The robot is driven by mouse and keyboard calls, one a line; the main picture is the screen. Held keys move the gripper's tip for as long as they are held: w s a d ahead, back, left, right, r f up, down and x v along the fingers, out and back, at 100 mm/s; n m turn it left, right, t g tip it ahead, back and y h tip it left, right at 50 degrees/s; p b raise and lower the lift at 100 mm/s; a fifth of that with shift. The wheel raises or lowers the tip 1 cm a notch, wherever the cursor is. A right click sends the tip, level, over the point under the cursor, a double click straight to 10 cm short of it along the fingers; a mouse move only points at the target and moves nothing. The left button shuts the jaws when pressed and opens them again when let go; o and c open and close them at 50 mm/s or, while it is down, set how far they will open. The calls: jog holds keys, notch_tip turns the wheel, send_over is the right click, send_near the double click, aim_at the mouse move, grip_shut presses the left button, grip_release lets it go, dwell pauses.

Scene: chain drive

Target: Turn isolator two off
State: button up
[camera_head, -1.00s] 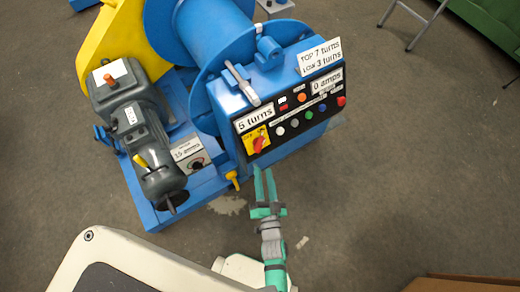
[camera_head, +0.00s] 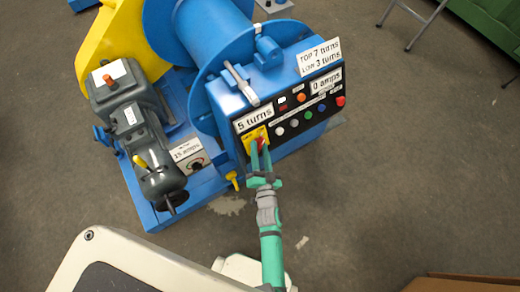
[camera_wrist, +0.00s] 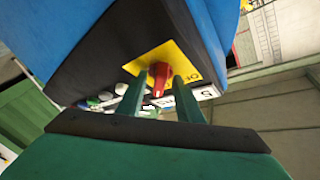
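A red rotary switch handle on a yellow plate (camera_head: 246,137) sits at the lower left of the black control panel; I take it for the isolator, but no number is readable. My gripper (camera_head: 260,147) is at this switch and partly covers it in the head view. In the wrist view, the red handle (camera_wrist: 157,78) shows between the two green fingers of my gripper (camera_wrist: 159,84), in front of the yellow plate (camera_wrist: 178,58). The fingers are apart, one on each side of the handle. I cannot tell whether they touch it.
The panel's coloured buttons (camera_head: 308,115) lie right of the switch. Signs read "5 turns" (camera_head: 254,118) and "0 amps" (camera_head: 326,82). A "15 amps" box (camera_head: 188,153), a yellow valve handle (camera_head: 232,178) and a grey motor (camera_head: 158,170) stand left.

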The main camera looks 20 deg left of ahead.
grip_shut()
jog(key=shift+n+y, duration=0.3)
jog(key=shift+n, duration=0.1)
jog(key=n+y, duration=0.1)
jog(key=n, duration=0.1)
jog(key=n+y, duration=0.1)
jog(key=n, duration=0.1)
jog(key=shift+w+d+f+g, duration=0.1)
jog(key=shift+f+g, duration=0.05)
jog(key=shift+g, duration=0.15)
jog(key=shift+w+d+n+g+y, duration=0.2)
jog(key=shift+n+g+y, duration=1.25)
jog(key=shift+n, duration=1.9)
jog(key=shift+w+d+n+g+y, duration=0.2)
jog(key=shift+n+g+y, duration=0.55)
jog(key=shift+n+g, duration=2)
jog(key=shift+w+d+n+g+y, duration=0.2)
jog(key=shift+n+g+y, duration=0.95)
jog(key=shift+n, duration=2.75)
jog(key=shift+w+r+n+g, duration=0.1)
jog(key=shift+r+n+g, duration=0.15)
jog(key=shift+n, duration=0.15)
